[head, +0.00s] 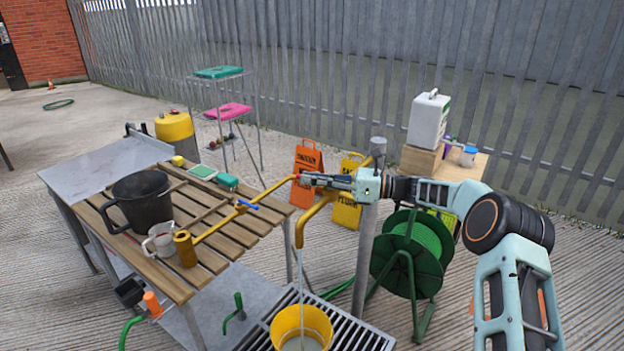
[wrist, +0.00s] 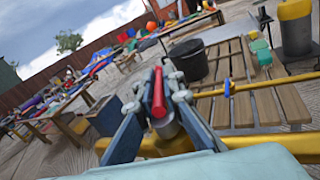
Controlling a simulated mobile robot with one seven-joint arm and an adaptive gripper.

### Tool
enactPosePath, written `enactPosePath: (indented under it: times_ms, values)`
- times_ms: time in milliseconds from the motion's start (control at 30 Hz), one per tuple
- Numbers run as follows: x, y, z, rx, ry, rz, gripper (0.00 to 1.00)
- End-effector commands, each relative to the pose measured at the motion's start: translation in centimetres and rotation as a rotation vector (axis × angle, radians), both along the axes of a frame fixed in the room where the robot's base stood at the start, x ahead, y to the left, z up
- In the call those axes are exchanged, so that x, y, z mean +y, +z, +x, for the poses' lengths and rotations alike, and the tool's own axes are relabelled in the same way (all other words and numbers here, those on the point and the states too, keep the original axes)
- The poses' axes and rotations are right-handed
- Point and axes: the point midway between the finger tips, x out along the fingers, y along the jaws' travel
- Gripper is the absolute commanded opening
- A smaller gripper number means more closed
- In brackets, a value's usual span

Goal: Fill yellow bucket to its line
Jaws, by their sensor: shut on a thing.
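The yellow bucket (head: 317,320) stands on the floor grate below the yellow tap spout (head: 304,222), at the bottom edge of the head view. A thin pale stream falls from the spout into it, and greyish water (head: 300,344) shows inside. I cannot make out the fill line. My gripper (head: 308,180) is at the yellow pipework by the grey post, above the spout. In the wrist view its fingers (wrist: 156,88) are closed around a red tap handle (wrist: 159,92). The bucket is not visible in the wrist view.
A green hose reel (head: 408,255) stands right of the grey post (head: 367,245). Orange (head: 307,160) and yellow signs (head: 346,210) stand behind.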

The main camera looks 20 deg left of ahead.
Motion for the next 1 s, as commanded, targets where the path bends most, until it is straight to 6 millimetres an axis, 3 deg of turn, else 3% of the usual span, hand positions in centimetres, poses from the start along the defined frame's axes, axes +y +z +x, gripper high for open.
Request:
enactPosePath:
  times_ms: [33,67,200,567,667,1000]
  values:
    - [0.0,0.2,0.0,-0.003,-0.001,0.003,0.0]
    - [0.0,0.2,0.0,-0.003,-0.001,0.003,0.1]
    - [0.0,0.2,0.0,-0.002,0.0,0.002,0.26]
    - [-0.5,0.0,0.1,-0.001,-0.002,0.0,0.26]
    - [-1.7,0.0,0.2,-0.001,-0.002,0.0,0.26]
    - [-8.8,0.1,0.6,-0.001,-0.004,0.001,0.26]
